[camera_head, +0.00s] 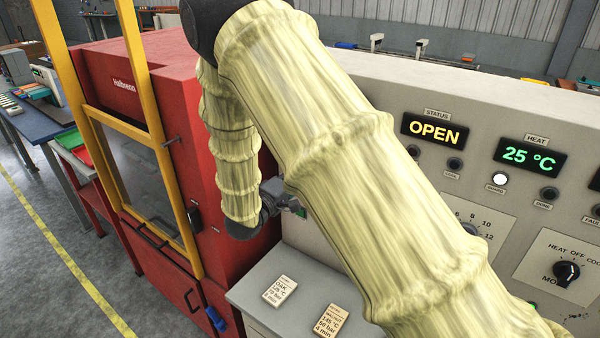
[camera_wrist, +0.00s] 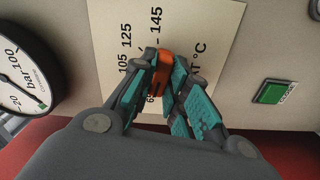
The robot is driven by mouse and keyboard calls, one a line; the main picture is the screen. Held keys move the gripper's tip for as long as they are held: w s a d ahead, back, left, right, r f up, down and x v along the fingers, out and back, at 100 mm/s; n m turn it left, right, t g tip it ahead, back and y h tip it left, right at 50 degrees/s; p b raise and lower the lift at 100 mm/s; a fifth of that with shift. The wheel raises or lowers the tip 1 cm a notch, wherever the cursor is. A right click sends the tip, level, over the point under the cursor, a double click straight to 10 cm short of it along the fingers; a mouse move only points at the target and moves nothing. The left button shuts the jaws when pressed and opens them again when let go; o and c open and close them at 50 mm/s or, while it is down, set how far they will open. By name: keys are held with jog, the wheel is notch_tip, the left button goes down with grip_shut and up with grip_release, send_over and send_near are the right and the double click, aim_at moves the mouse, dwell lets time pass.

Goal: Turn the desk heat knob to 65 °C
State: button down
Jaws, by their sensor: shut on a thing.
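The heat knob (camera_wrist: 162,76) is orange and shows in the wrist view on a pale scale plate (camera_wrist: 218,38). The plate bears the numbers 105, 125 and 145 and "°C"; a lower number is partly hidden by a finger. My gripper (camera_wrist: 163,66) has its teal-padded fingers closed on the knob from both sides. The knob's pointer cannot be made out. In the head view my gripper (camera_head: 288,202) is partly hidden behind my arm, and the knob is out of sight. The green heat display (camera_head: 528,154) reads 25 °C.
A bar gauge (camera_wrist: 25,75) is left of the plate and a green button (camera_wrist: 270,92) right of it. The status display (camera_head: 434,130) reads OPEN. A mode knob (camera_head: 566,273) is at the right. Two recipe cards (camera_head: 280,290) lie on the ledge. The red press (camera_head: 180,110) stands left.

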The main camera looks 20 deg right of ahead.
jog(key=shift+a+f, duration=0.1)
dwell(0.3)
jog(key=c, duration=1.4)
grip_release()
jog(key=shift+a, duration=0.1)
